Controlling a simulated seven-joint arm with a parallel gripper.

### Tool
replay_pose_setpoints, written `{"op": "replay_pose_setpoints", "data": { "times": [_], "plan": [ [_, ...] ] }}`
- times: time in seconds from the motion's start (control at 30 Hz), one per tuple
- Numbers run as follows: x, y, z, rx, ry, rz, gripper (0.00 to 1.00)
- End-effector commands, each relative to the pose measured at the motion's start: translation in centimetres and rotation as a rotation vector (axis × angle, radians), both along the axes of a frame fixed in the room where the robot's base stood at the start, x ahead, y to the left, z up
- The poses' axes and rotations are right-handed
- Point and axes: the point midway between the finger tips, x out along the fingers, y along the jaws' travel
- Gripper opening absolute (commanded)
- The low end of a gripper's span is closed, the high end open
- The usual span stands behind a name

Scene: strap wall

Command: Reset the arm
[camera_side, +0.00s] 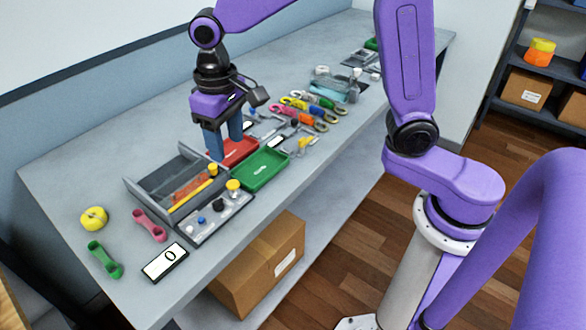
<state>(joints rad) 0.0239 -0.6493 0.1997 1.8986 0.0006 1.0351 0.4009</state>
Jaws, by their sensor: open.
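My gripper (225,143) points straight down above the grey workbench (75,180). Its two blue fingers stand apart, with nothing seen between them. The fingertips are over or beside the red tray (240,150) and partly hide it. I cannot tell how far above it they are. My purple arm reaches across the bench from the right.
A green tray (260,168) adjoins the red one. A grey bin (150,190) and a board with knobs (215,218) stand in front. A yellow round object (94,218), a pink piece (150,226), a green piece (104,260) and a display (165,262) lie at the near end.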

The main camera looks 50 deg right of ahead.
Motion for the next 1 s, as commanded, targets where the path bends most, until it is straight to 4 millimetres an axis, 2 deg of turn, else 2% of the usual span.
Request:
{"op": "replay_pose_setpoints", "data": {
  "times": [0.37,0.8,1.0],
  "plan": [
    [-8.4,-4.0,0.2,0.005,-0.008,0.314,0.55],
    [-18.6,-10.2,-0.8,0.011,-0.017,0.678,0.55],
    [-22.3,-12.7,-1.4,0.012,-0.019,0.811,0.55]
  ]
}}
